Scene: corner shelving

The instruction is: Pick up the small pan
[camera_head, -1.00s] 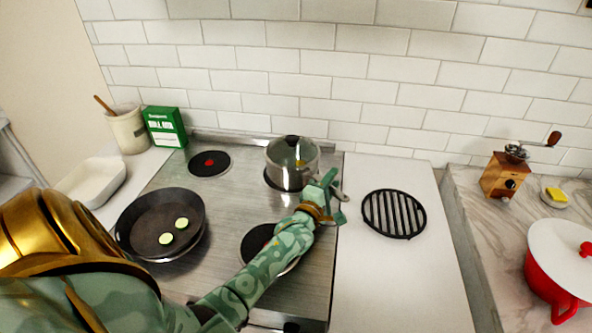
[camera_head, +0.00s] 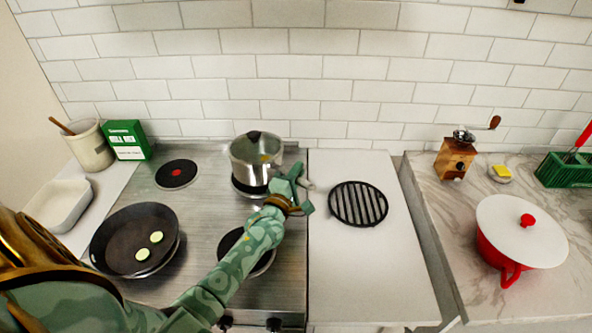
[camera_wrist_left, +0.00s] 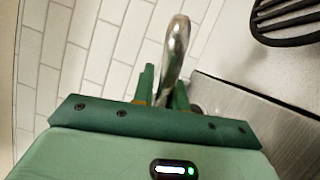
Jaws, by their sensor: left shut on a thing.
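The small pan (camera_head: 256,161) is a steel saucepan with a glass lid and dark knob. It is upright over the back right burner. A dark strip shows below its base, and it looks slightly raised. My left gripper (camera_head: 291,186) is to its lower right, shut on the pan's metal handle. The left wrist view shows the handle (camera_wrist_left: 176,48) between the green fingers (camera_wrist_left: 164,91). The gripper hides part of the handle in the head view. My right gripper is not in view.
A black frying pan (camera_head: 118,238) with two green slices sits at the left. A black round trivet (camera_head: 358,204) lies on the white counter (camera_head: 375,265). A red pot (camera_head: 495,262) with a white lid stands at the right. A tiled wall (camera_head: 330,90) stands behind the stove.

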